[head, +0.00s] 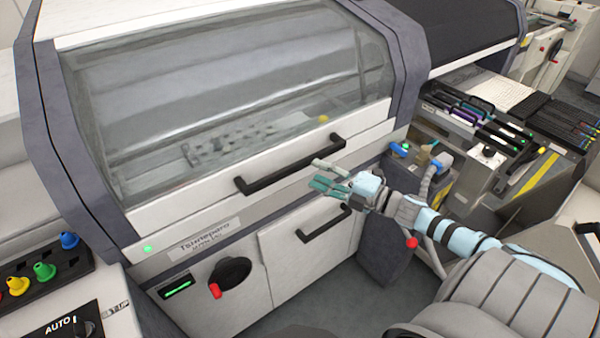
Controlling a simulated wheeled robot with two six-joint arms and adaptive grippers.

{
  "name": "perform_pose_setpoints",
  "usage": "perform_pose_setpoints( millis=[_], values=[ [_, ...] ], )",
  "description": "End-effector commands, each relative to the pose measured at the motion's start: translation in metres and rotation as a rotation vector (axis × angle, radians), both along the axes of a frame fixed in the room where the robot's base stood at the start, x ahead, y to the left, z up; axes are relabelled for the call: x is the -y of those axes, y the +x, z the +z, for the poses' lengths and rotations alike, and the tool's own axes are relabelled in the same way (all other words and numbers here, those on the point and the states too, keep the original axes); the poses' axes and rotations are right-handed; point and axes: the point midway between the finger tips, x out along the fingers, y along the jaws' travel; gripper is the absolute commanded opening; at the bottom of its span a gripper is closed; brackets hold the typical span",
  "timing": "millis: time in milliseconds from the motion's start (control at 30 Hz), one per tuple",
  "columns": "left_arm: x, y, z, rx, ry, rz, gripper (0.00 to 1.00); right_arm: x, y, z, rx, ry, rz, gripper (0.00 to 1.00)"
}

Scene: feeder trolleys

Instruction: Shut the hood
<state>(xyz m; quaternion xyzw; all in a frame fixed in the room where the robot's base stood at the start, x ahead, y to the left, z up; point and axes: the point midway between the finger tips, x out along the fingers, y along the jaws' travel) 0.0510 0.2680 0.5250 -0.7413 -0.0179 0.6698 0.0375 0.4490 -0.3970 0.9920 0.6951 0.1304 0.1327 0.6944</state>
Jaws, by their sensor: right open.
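The machine's hood (230,95) has a large clear window and a white lower edge with a long black handle (290,165). The hood is down over the machine front, and its lower edge looks level with the panel below. I cannot tell whether a thin gap is left. My right gripper (322,176) is open and empty, with teal fingertips, just in front of and below the right half of the handle. It does not appear to hold the handle. My left gripper is out of view.
Below the hood are a labelled panel (204,240), a black knob with a red tip (228,273) and a lower door handle (323,224). A button box (45,275) stands at left. Feeder trolleys (480,130) crowd the right side, near my right arm.

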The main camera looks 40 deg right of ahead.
Motion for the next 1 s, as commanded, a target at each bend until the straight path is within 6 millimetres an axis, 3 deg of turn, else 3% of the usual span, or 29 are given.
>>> perform_pose_setpoints(
  millis=[33,300,633,667,900,1000],
  values=[
    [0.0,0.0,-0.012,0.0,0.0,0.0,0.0,-0.005,0.014,-0.004,0.01,0.002,-0.003,0.42],
    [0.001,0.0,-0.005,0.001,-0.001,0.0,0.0,-0.02,0.055,0.002,0.004,0.005,-0.005,0.42],
    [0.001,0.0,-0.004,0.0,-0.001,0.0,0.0,-0.023,0.062,0.0,-0.002,0.002,-0.003,0.42],
    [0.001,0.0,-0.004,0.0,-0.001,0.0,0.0,-0.023,0.062,0.0,-0.002,0.002,-0.003,0.4],
    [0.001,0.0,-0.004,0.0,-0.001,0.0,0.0,-0.023,0.061,0.0,-0.002,0.002,-0.003,0.02],
    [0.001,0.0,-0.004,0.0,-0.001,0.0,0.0,-0.023,0.061,0.0,-0.002,0.002,-0.003,0.0]
  ],
)
